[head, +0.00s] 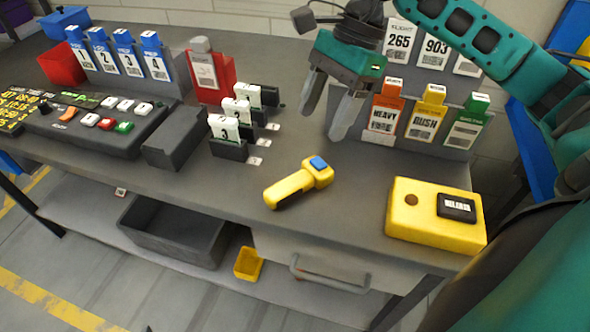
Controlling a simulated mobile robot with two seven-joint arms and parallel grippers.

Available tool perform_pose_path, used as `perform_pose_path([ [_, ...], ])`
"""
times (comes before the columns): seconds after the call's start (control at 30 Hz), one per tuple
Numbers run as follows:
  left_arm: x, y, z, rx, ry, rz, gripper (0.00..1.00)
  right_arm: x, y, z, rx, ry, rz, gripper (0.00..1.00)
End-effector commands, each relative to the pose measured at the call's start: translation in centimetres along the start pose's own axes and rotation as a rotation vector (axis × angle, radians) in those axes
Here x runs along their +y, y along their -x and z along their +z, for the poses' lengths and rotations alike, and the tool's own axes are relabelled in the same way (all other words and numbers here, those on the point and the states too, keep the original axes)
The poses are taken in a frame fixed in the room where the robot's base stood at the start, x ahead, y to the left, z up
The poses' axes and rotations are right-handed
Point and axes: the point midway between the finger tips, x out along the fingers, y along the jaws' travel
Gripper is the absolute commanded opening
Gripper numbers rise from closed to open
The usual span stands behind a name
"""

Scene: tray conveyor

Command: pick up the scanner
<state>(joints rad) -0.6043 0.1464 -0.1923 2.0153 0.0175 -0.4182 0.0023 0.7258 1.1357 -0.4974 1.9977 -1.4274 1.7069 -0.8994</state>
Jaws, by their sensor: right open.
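The scanner (290,188) is yellow with a blue patch on its head. It lies on the grey table (240,190) near the front edge, with its handle toward the lower left. My right gripper (324,128) hangs above the table behind the scanner. Its two grey fingers are apart with nothing between them, and they do not touch the scanner. My left gripper is not in the head view.
A yellow box with a dark display (433,215) stands to the scanner's right. Card holders with numbered cards (228,148) stand to its left. A rack of tags (425,125) is behind the gripper. The table around the scanner is clear.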

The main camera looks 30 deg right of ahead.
Motion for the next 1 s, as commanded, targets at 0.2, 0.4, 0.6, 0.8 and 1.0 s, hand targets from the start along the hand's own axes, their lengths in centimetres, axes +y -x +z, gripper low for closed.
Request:
perform_pose_path([
  [0.2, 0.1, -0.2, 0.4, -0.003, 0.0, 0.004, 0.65, 0.1, -3.3, -0.3, 0.015, 0.004, 0.006, 0.66],
  [0.4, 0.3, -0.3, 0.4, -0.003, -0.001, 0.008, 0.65, 0.1, -6.5, -0.3, 0.012, 0.003, 0.004, 0.66],
  [0.6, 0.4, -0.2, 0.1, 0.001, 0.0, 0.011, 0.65, 0.0, -7.9, -0.3, 0.012, 0.003, 0.002, 0.66],
  [0.8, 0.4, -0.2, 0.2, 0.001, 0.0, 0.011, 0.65, 0.0, -10.9, -0.5, 0.01, 0.001, 0.005, 0.66],
  [1.0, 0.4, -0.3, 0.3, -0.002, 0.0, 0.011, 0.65, -0.1, -12.6, -0.5, 0.012, 0.002, 0.001, 0.66],
])
